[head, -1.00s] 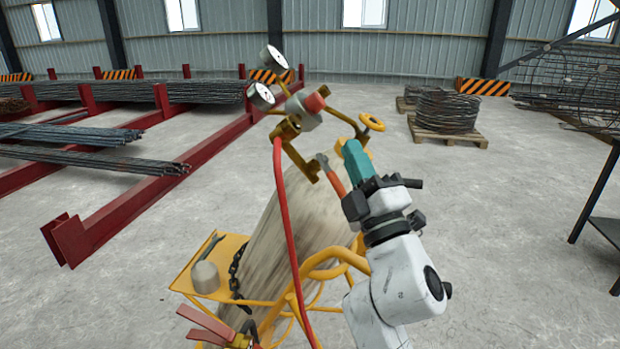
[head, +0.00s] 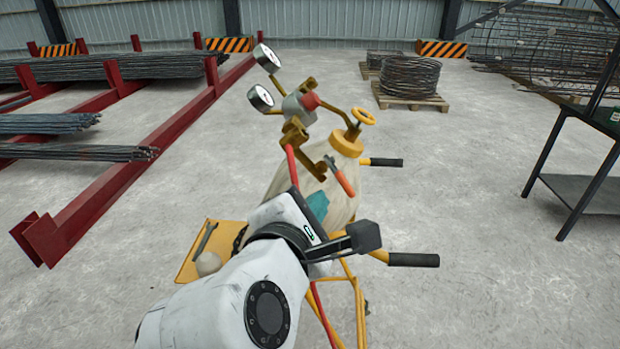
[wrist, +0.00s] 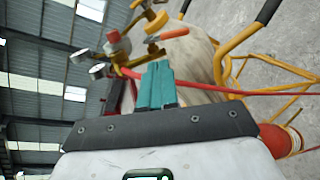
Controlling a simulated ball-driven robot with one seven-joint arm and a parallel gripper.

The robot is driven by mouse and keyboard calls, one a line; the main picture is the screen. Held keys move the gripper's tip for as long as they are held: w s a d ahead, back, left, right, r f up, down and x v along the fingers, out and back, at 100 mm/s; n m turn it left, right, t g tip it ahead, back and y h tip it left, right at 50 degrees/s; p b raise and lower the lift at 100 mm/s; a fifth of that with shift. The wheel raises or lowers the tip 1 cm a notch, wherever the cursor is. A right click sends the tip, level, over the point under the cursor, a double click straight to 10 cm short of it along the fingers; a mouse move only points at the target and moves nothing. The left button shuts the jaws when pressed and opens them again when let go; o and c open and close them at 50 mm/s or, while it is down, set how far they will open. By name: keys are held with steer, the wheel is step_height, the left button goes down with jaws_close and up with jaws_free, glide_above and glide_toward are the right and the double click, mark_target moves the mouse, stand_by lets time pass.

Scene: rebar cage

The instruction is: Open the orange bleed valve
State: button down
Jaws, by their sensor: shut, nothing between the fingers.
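The orange bleed valve lever (head: 342,178) slopes down from the brass valve assembly at the top of a tall pale cylinder. In the wrist view the orange lever (wrist: 174,33) lies beyond my fingertips, towards the top of the picture. My gripper (head: 318,205) has teal fingers, shut and empty, below and slightly left of the lever in the head view. The shut fingers also show in the wrist view (wrist: 157,84), with a visible gap to the lever. My arm hides much of the cylinder's lower part.
A yellow handwheel (head: 363,117), a red knob (head: 310,101) and two gauges (head: 260,97) crowd around the valve. A red hose (wrist: 215,89) runs close by the fingers. The yellow cart has black-gripped handles (head: 413,260) on the right. Open floor lies right of it.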

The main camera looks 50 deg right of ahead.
steer(key=s+a, duration=0.1)
steer(key=a, duration=0.1)
steer(key=g, duration=0.1)
glide_toward(346, 190)
steer(key=x, duration=0.4)
steer(key=r+p+x, duration=0.1)
steer(key=x, duration=0.2)
steer(key=shift+w, duration=0.4)
steer(key=shift+y, duration=0.3)
steer(key=shift+s+d+f+n+t+b, duration=0.15)
steer(key=shift+d+f+n+t+b, duration=0.1)
steer(key=shift+f+n+t+b, duration=0.45)
steer(key=t, duration=0.1)
steer(key=d+n+t, duration=0.1)
steer(key=t, duration=0.1)
steer(key=shift+d+h, duration=0.2)
steer(key=shift+h, duration=0.2)
steer(key=shift+d+f, duration=0.1)
steer(key=shift+d, duration=0.05)
